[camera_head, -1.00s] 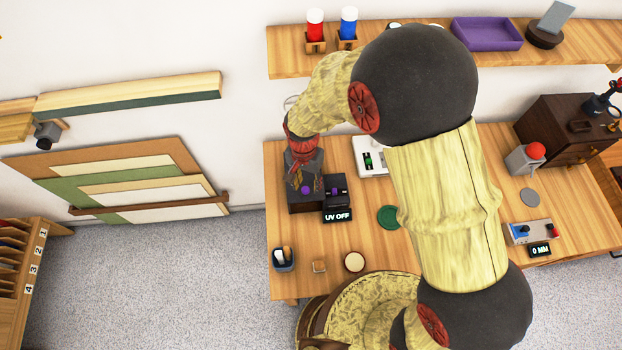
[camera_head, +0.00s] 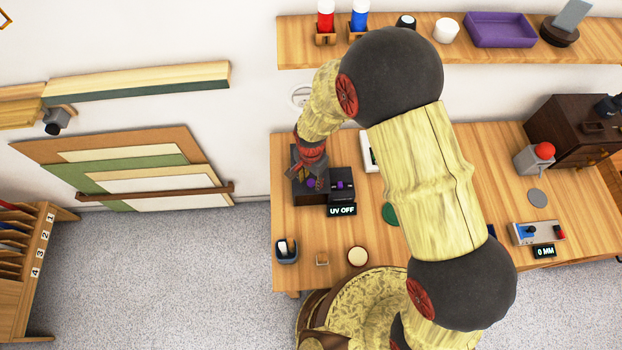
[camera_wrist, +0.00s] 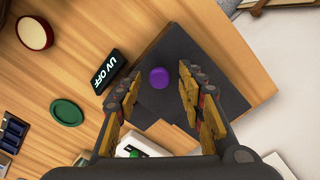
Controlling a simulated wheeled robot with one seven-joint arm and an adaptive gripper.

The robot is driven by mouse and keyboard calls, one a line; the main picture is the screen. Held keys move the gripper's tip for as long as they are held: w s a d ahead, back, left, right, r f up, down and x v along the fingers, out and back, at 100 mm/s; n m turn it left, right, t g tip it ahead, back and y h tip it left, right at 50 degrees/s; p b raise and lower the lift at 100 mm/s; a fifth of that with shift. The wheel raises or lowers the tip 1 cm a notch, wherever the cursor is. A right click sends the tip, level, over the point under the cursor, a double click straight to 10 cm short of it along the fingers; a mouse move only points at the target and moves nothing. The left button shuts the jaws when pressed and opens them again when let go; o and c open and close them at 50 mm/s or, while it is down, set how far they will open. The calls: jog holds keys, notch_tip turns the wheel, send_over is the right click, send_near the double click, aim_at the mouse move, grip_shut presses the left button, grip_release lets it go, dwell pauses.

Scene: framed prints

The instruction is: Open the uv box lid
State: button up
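The uv box (camera_head: 309,197) is a dark box at the left end of the wooden table, and its lid looks flat and closed. A round purple knob (camera_wrist: 159,77) sits on its dark top in the wrist view. My gripper (camera_wrist: 160,71) is open and empty, with its fingers pointing at the box and spread on either side of the knob. I cannot tell how far the fingertips are above the lid. In the head view my gripper (camera_head: 308,171) is over the box and partly hides it. A "UV OFF" sign (camera_head: 342,210) stands in front.
A smaller dark unit with another purple button (camera_head: 339,185) is right beside the box. A green disc (camera_head: 390,214), a round cream-topped pot (camera_head: 358,256) and a dark holder (camera_head: 286,250) are on the table. A shelf (camera_head: 300,54) runs along the wall behind.

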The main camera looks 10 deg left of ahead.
jog(key=shift+f, duration=0.1)
jog(key=shift+c, duration=1.1)
jog(key=c, duration=0.7)
grip_shut()
